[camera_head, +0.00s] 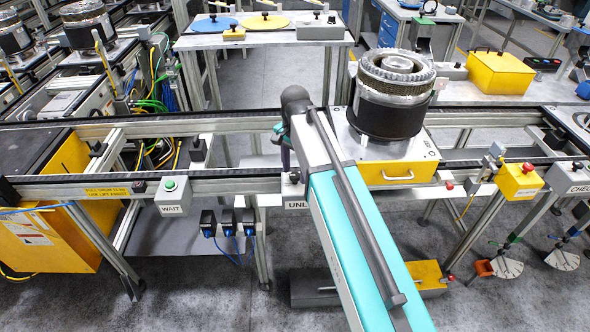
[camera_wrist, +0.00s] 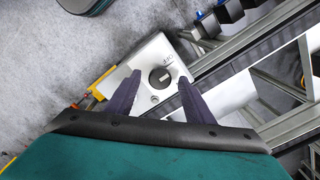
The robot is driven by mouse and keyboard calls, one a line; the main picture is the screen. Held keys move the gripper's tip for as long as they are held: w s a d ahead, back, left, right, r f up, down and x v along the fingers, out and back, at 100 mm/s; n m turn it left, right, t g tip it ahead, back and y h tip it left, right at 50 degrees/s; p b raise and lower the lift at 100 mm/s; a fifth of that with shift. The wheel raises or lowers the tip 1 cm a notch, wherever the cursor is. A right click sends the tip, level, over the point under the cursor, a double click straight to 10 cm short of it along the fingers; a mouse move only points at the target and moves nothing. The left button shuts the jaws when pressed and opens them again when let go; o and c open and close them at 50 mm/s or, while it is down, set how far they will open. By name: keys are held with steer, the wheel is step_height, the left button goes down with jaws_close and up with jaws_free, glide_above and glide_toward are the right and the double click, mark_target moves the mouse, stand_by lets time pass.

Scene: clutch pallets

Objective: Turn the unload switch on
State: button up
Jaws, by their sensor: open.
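The unload switch is a round black knob (camera_wrist: 160,77) on a light grey metal box (camera_wrist: 150,54) in the wrist view. Small lettering beside the knob is too small to read surely. My gripper (camera_wrist: 159,78) is open, with its two dark fingers on either side of the knob in the picture. I cannot tell whether they touch it. In the head view, the box with the part-hidden label "UNL" (camera_head: 297,204) is at the conveyor's front rail, left of my arm.
A pallet with a yellow front (camera_head: 382,174) carries a dark round clutch (camera_head: 388,100) on the conveyor, just right of my arm. A WAIT box with a green button (camera_head: 170,185) is to the left. A yellow box with a red button (camera_head: 520,180) is to the right.

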steer(key=shift+f, duration=0.35)
steer(key=c, duration=1)
steer(key=shift+c, duration=0.2)
steer(key=shift+m, duration=0.4)
steer(key=m, duration=1.1)
